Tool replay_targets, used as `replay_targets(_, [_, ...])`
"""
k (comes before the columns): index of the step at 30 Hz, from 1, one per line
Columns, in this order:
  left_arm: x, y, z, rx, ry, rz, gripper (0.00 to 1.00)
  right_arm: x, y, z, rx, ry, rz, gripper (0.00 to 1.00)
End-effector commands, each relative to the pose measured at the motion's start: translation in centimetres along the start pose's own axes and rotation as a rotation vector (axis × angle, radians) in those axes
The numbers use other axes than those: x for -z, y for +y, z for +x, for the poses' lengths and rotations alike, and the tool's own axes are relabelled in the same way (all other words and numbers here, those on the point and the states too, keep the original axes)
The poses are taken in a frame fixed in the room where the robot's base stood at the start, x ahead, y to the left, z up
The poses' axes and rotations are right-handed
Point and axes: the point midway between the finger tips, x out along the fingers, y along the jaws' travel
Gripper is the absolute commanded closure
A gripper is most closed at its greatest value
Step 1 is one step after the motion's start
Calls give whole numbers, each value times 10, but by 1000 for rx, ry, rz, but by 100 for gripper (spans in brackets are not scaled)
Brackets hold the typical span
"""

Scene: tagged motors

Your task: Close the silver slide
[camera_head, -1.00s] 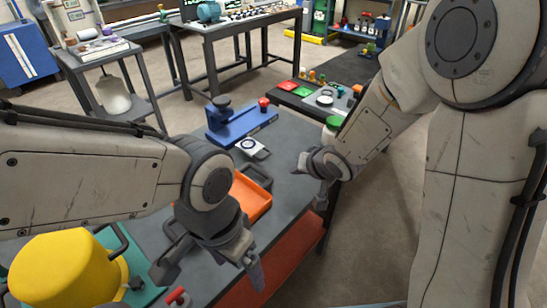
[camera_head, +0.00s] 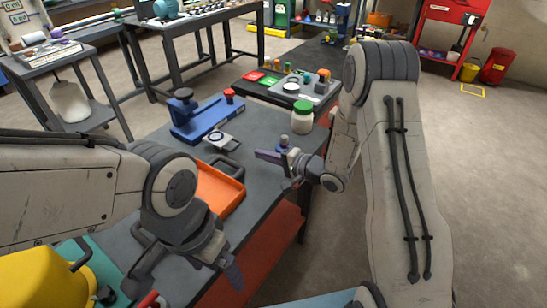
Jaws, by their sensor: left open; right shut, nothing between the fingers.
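No part that I can surely call the silver slide stands out. A small pale grey device with a round dial (camera_head: 222,139) lies on the dark workbench (camera_head: 262,128), in front of a blue fixture with a red knob (camera_head: 205,117). A small metallic piece with a bluish knob (camera_head: 284,144) shows right by my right gripper (camera_head: 282,168); I cannot tell whether they touch. The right gripper is shut and empty over the bench's right edge. My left gripper (camera_head: 187,280) is open and empty at the near side of the bench, in front of the orange tray.
The orange tray (camera_head: 218,193) lies between the arms. A green-lidded jar (camera_head: 302,121) stands behind the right gripper. A yellow object (camera_head: 35,280) and a red-tipped part (camera_head: 148,300) are near the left gripper. Open floor (camera_head: 480,190) lies to the right.

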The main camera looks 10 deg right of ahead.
Motion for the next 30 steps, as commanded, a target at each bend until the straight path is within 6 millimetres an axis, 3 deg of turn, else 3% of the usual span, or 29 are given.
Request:
replay_targets(6, [0, 0, -2, 0, 0, 0, 9, -1, 0, 45, -1, -2, -1, 100])
replay_targets(12, [0, 0, -3, 0, 0, 0, 9, -1, 0, 68, -1, -1, -1, 100])
replay_targets(26, [0, 0, -3, 0, 0, 0, 9, 0, 0, 74, -1, 2, 0, 100])
replay_targets(30, [0, 0, -5, 0, 0, 0, 9, 12, 0, 73, -1, 20, 4, 100])
